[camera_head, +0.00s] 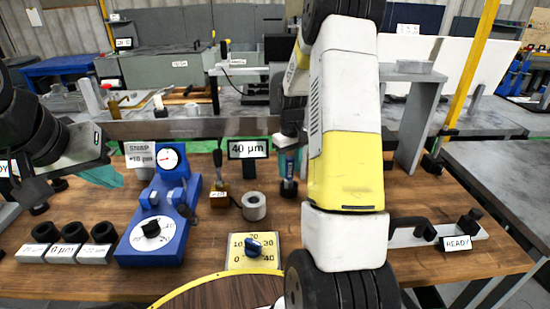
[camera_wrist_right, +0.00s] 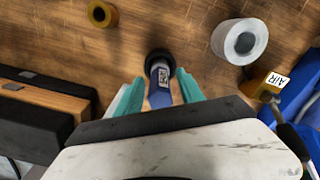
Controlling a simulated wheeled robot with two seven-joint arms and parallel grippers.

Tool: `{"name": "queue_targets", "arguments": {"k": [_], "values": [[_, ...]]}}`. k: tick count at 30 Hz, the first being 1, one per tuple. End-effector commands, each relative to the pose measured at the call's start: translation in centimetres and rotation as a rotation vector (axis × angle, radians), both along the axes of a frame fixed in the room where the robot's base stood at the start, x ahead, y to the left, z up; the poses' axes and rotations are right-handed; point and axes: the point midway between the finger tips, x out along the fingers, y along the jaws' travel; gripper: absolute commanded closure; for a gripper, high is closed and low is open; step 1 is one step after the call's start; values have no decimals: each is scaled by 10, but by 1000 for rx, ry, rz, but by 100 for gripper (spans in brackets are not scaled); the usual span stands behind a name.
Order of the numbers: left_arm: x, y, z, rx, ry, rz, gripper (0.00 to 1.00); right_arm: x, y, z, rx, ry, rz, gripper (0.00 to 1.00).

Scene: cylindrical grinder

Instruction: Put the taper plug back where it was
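The taper plug (camera_head: 289,172) has a blue body with a black end and stands about upright near the middle of the head view. In the right wrist view the plug (camera_wrist_right: 160,85) shows a small printed label. My right gripper (camera_wrist_right: 160,84) has teal fingers close on both sides of its body and looks shut on it. I cannot tell whether the plug's lower end touches the table. My left gripper (camera_head: 101,176) is at the left, above the table and away from the plug. Its fingertips are partly hidden, so its opening is unclear.
A blue dial gauge (camera_head: 158,215) and several black rings on labelled blocks stand left. A grey ring (camera_head: 254,206), an AIR valve (camera_head: 219,198) and a yellow dial plate (camera_head: 253,251) are nearer the middle. A READY fixture (camera_head: 457,242) is right. My right arm hides much of the bench.

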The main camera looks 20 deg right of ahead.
Motion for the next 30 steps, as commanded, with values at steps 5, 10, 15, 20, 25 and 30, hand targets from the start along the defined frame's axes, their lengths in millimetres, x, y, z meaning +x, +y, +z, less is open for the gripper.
{"name": "queue_targets", "arguments": {"k": [5,10,15,20,25,30], "values": [[0,0,0,0,0,0,100,0,0,3,0,-2,0,55],[0,0,0,0,0,0,100,1,0,26,-1,-5,0,55],[0,0,0,0,0,0,100,2,0,64,-1,-7,1,55],[0,0,0,0,0,0,100,1,0,95,-1,-4,1,55],[0,0,0,0,0,0,100,1,0,116,0,-2,1,55],[0,0,0,0,0,0,100,-7,7,136,6,-25,-7,55]]}}
